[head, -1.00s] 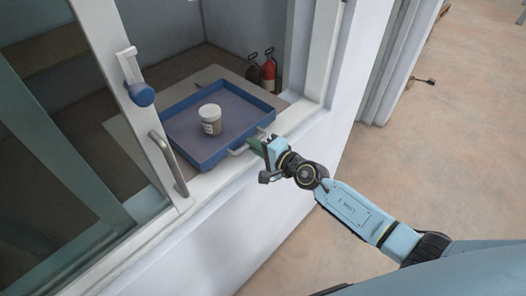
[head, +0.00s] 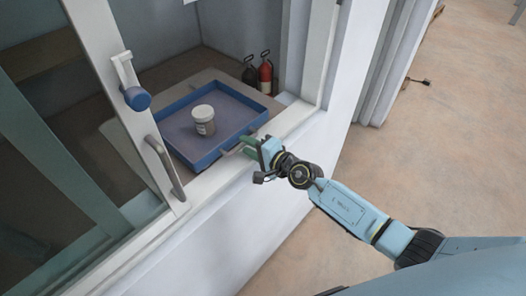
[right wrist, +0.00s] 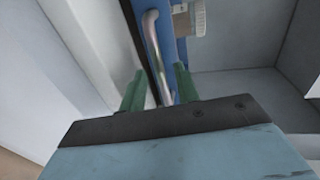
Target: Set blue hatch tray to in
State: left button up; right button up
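The blue tray (head: 183,158) sits in the hatch opening, on a pale board just behind the sill. A white-lidded jar (head: 204,121) stands upright in it. A metal bar handle (head: 234,149) is on the tray's near side. My right gripper (head: 249,146) is at that handle, with its green fingers pointing at the tray. In the right wrist view the two fingers (right wrist: 160,90) are apart, with the handle (right wrist: 153,45) showing in the gap between them. I cannot tell whether either finger touches it. My left gripper is not in view.
A white sash with a blue knob (head: 137,98) and a metal grip (head: 165,167) stands left of the tray. A white post (head: 325,55) bounds the opening on the right. Red and black bottles (head: 265,73) stand behind the tray. The floor at right is mostly clear.

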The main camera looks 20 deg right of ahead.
jog(key=p+v, duration=0.1)
jog(key=v, duration=1.1)
jog(key=shift+s+d, duration=0.15)
jog(key=shift+s, duration=0.15)
jog(key=shift+r, duration=0.1)
